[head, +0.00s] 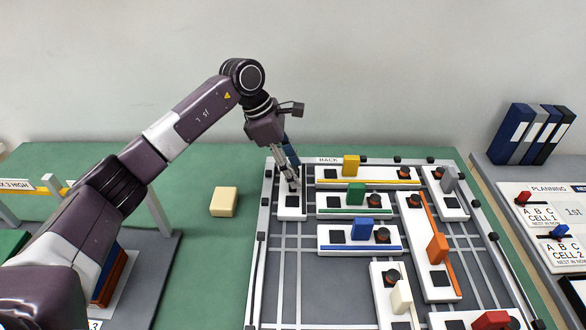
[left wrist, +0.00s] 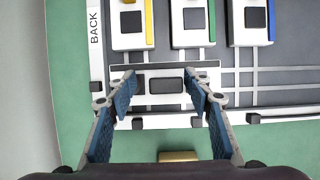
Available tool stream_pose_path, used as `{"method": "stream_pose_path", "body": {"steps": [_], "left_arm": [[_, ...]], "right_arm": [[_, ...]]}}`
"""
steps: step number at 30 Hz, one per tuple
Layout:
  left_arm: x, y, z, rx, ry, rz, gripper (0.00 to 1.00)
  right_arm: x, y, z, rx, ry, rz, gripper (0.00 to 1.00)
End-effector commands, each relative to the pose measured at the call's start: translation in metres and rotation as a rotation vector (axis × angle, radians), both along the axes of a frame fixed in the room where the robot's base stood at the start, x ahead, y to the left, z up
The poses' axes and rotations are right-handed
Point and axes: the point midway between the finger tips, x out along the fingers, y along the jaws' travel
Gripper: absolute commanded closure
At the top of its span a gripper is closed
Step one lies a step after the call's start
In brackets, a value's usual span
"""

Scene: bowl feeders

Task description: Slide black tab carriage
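The black tab carriage (head: 291,212) is a short white block with dark patches at the back left corner of the framed board (head: 254,265). In the left wrist view the white carriage (left wrist: 152,74) lies crosswise below my fingers, with a black part (left wrist: 167,85) in its middle. My left gripper (head: 291,184) points down over the carriage's back end and hides part of it. In the left wrist view the left gripper (left wrist: 164,88) is open, with one finger on each side of the black part and a gap to each. I cannot tell the fingertips' height. My right gripper is not in view.
Carriages with yellow (head: 351,165), green (head: 356,194), blue (head: 363,229) and orange (head: 437,248) tabs stand to the right. Bare board lies in front of the black tab carriage. A cream block (head: 224,202) lies on the green table left of the board.

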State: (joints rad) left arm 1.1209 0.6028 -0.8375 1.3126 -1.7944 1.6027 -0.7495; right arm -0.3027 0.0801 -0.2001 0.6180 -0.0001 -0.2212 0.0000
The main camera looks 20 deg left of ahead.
Motion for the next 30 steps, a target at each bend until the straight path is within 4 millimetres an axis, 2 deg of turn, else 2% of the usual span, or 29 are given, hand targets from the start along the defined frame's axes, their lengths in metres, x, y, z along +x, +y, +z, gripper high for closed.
{"method": "stream_pose_path", "body": {"steps": [6,10,22,30], "left_arm": [[-0.001,0.000,0.000,0.000,0.003,-0.002,0.54],[-0.002,0.003,0.009,0.000,0.003,-0.002,0.54],[-0.009,0.033,0.083,0.000,-0.001,0.000,0.54],[-0.013,0.044,0.108,0.000,0.003,-0.001,0.54]], "right_arm": [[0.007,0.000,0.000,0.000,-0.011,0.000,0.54],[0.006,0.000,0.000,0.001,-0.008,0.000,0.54],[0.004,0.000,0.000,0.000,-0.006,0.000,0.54],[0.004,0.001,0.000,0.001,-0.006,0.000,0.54]]}}
